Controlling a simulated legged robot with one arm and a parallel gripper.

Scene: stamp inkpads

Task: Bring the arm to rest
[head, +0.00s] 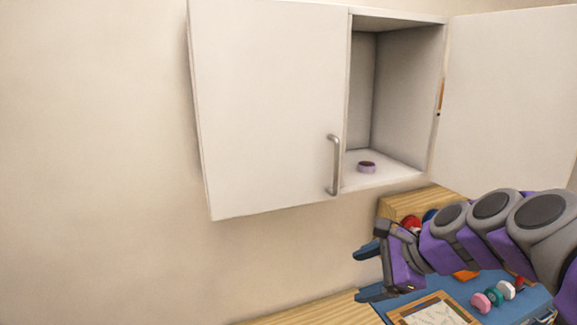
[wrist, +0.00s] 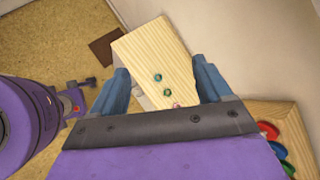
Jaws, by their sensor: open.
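My gripper (head: 368,272) is open and empty in the head view, in front of the wall below the white cabinet. Its two blue fingers point left and stand apart. In the wrist view the open gripper (wrist: 161,86) has a wooden surface (wrist: 150,52) behind the gap between its fingers. My purple and grey arm reaches in from the right edge of the head view. A small purple inkpad-like round thing (head: 366,167) sits on the floor of the open cabinet compartment (head: 395,100).
The cabinet's left door (head: 270,110) is shut and its right door (head: 510,100) stands open. Below, a blue mat (head: 455,290) holds a framed paper (head: 437,312) and several stamps (head: 494,295). Red and blue round pads (head: 410,222) stand by a wooden box (head: 400,207). The left wall area is clear.

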